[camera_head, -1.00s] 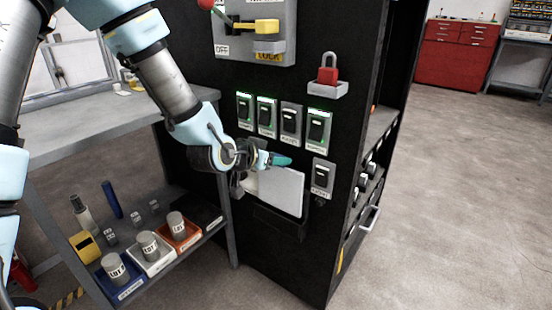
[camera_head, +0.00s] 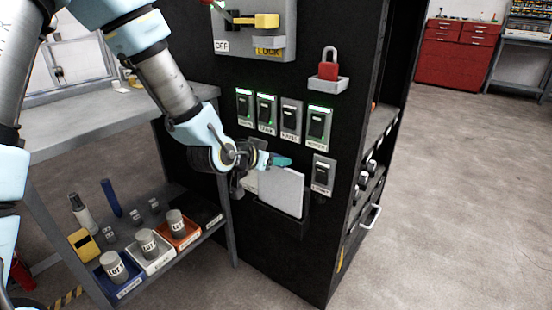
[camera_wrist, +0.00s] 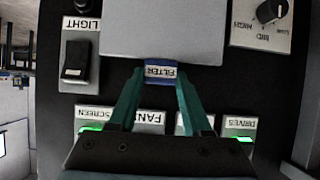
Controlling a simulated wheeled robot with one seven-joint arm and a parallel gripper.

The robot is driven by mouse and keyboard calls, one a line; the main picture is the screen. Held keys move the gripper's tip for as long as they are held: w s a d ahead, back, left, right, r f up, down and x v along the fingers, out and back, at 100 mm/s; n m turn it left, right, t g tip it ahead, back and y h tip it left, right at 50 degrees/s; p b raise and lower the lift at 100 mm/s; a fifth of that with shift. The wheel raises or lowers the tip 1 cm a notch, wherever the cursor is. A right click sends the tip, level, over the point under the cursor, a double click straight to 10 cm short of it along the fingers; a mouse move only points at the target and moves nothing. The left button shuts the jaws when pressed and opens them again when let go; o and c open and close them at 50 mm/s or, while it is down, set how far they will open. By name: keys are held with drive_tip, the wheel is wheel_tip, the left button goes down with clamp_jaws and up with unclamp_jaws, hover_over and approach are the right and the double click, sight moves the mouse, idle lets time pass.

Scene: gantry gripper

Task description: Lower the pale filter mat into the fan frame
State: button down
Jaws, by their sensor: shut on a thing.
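The pale filter mat (camera_head: 281,189) is a flat, light grey panel, upright close to the black cabinet front. My gripper (camera_head: 277,161) is shut at its top edge. In the wrist view, the teal fingertips (camera_wrist: 160,82) close on a blue-and-white tab marked FILTER, at the edge of the mat (camera_wrist: 160,28). The dark fan frame (camera_head: 282,222) is a black pocket low on the cabinet. The mat's bottom edge appears to be at or just inside the frame's mouth; the exact depth is hard to tell. The wrist view hides the frame behind the mat.
A row of labelled switches (camera_head: 278,118) sits above the mat, and another switch (camera_head: 323,175) is close on its right. A red padlock (camera_head: 328,68) rests on a bracket higher up. The floor at right is clear.

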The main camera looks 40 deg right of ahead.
drive_tip(key=shift+f+b, duration=2.5)
drive_tip(key=shift+f, duration=0.5)
drive_tip(key=shift+c, duration=1.3)
unclamp_jaws()
drive_tip(key=shift+a+r, duration=0.1)
drive_tip(key=p, duration=0.6)
approach(278, 177)
drive_tip(key=shift+p+v, duration=0.75)
drive_tip(key=shift+v, duration=0.15)
